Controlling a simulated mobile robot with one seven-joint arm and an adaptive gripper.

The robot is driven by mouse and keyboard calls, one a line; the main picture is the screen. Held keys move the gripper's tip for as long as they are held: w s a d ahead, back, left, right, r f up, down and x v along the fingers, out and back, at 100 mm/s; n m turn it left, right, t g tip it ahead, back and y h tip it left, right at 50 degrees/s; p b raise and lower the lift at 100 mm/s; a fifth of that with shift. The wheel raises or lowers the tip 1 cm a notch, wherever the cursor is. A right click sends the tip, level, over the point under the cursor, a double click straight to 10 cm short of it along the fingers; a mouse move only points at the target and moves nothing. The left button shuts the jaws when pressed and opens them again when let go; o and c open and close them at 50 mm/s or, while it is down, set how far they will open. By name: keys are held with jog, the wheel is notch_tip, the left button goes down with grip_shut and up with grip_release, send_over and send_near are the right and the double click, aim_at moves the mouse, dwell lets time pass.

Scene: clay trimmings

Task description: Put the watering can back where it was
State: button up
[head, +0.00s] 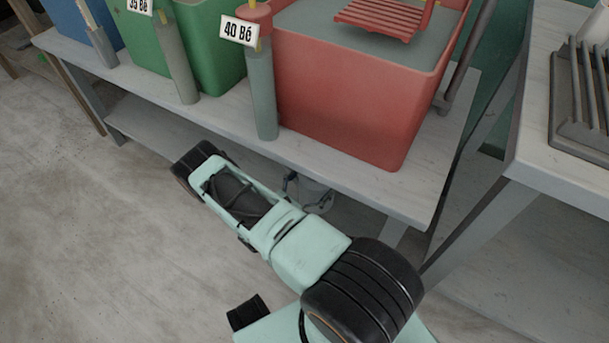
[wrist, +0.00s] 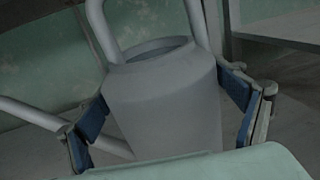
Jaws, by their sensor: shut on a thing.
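The watering can (wrist: 165,100) is grey, with a round open top and a handle looping up from it in the wrist view. A thin grey tube, perhaps its spout, runs out to the left. My gripper (wrist: 168,108) has its blue-padded fingers on either side of the can body, shut on it. In the head view only a small grey part of the watering can (head: 316,197) shows, beyond my arm and below the edge of the bench top. Whether its base rests on a surface is hidden.
The bench (head: 350,177) carries a red tub (head: 350,110), a green tub (head: 212,45) and grey posts with number tags. Its top overhangs the can. A second table (head: 560,175) stands at the right. The floor (head: 90,230) at the left is clear.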

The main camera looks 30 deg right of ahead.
aim_at(307, 199)
jog(key=shift+s+d+f+b, duration=0.1)
jog(key=shift+d+f+b, duration=0.15)
jog(key=shift+f, duration=0.5)
jog(key=shift+s+d+f+b, duration=0.1)
jog(key=shift+d+f+b, duration=0.15)
jog(key=shift+f, duration=0.45)
jog(key=shift+s+d+f+b, duration=0.15)
jog(key=shift+f+b, duration=0.2)
jog(key=shift+f, duration=0.4)
jog(key=shift+w+f, duration=0.1)
jog(key=o, duration=2)
jog(key=shift+f, duration=0.15)
jog(key=shift+c, duration=0.2)
jog(key=shift+a+r, duration=0.1)
jog(key=shift+r, duration=0.1)
jog(key=p+v, duration=0.1)
jog(key=v, duration=1.1)
jog(key=shift+f+p, duration=0.1)
jog(key=shift+p, duration=0.25)
